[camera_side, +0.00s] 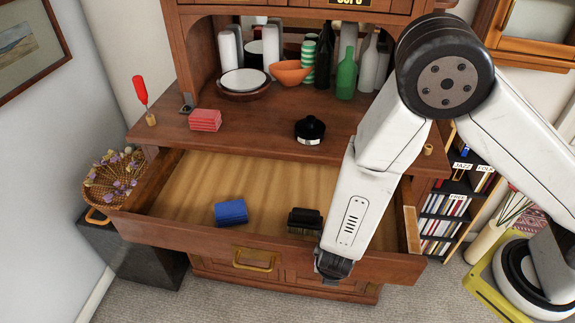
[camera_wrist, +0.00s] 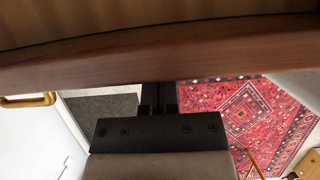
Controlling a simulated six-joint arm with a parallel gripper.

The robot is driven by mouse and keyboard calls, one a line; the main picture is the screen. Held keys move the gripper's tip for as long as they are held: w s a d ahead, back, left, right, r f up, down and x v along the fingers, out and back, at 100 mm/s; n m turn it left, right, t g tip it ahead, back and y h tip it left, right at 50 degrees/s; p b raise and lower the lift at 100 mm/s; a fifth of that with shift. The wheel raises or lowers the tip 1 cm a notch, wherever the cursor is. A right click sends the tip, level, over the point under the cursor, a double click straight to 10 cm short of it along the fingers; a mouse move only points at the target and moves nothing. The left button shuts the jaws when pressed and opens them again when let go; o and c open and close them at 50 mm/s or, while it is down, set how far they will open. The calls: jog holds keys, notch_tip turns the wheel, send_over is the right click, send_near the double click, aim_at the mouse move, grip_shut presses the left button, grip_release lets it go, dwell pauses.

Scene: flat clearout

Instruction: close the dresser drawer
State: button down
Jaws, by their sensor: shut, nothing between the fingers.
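The wooden dresser drawer (camera_side: 182,234) is pulled well out below the dresser top (camera_side: 255,135). A blue folded item (camera_side: 231,212) and a dark block-like item (camera_side: 304,221) lie inside it near the front. The drawer front has a brass handle (camera_side: 256,259), which also shows at the left of the wrist view (camera_wrist: 28,100). My gripper (camera_side: 333,268) points down at the drawer front, right of the handle. In the wrist view my gripper (camera_wrist: 158,90) is shut and empty, its tips at the front's wooden edge (camera_wrist: 110,62). I cannot tell whether they touch.
Bowls, an orange bowl (camera_side: 291,72) and bottles (camera_side: 346,74) stand at the back of the dresser top. Red folded cloths (camera_side: 205,120), a black round pot (camera_side: 310,130) and a red-handled screwdriver (camera_side: 141,90) are nearer. A flower basket (camera_side: 113,178) stands left, close to the drawer; a shelf (camera_side: 446,222) stands right.

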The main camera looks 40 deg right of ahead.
jog(key=w+d, duration=1.7)
jog(key=shift+a, duration=0.1)
jog(key=shift+s+a, duration=0.75)
jog(key=shift+s, duration=0.05)
jog(key=shift+s+a, duration=0.75)
jog(key=v, duration=1)
jog(key=shift+w+d, duration=0.15)
jog(key=w+a+f+t+h, duration=0.2)
jog(key=w+a+t+h, duration=0.1)
jog(key=w+a, duration=0.9)
jog(key=shift+a+f, duration=0.2)
jog(key=shift+a, duration=0.25)
